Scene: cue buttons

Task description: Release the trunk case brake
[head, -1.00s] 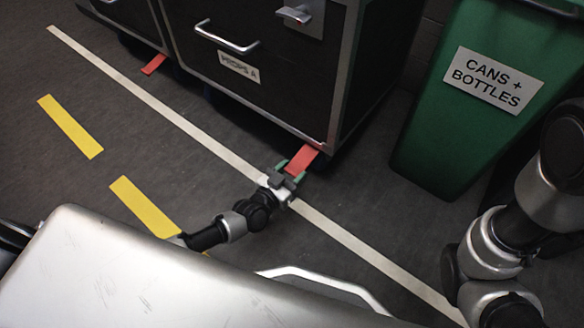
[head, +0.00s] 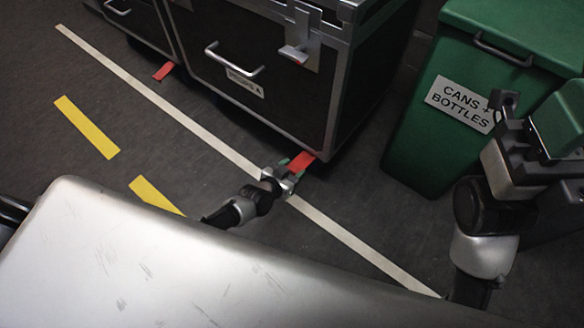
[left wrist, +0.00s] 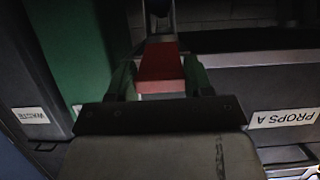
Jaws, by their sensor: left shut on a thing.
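The trunk case (head: 265,75) is a black case with metal edges and a "PROPS A" label, which also shows in the left wrist view (left wrist: 284,118). A red brake pedal (head: 303,160) sticks out low at its near right corner. My left gripper (head: 290,166) is at this pedal, low over the floor. In the left wrist view the red pedal (left wrist: 160,66) lies between the green fingertips, and the gripper is shut on it. My right gripper (head: 532,118) is raised at the right, in front of the green bin; its jaw gap is unclear.
A green "CANS + BOTTLES" bin (head: 425,140) stands right of the case. Another case (head: 140,20) with a red pedal (head: 163,71) stands at the upper left. A white line (head: 345,229) and yellow dashes (head: 88,127) mark the otherwise clear floor.

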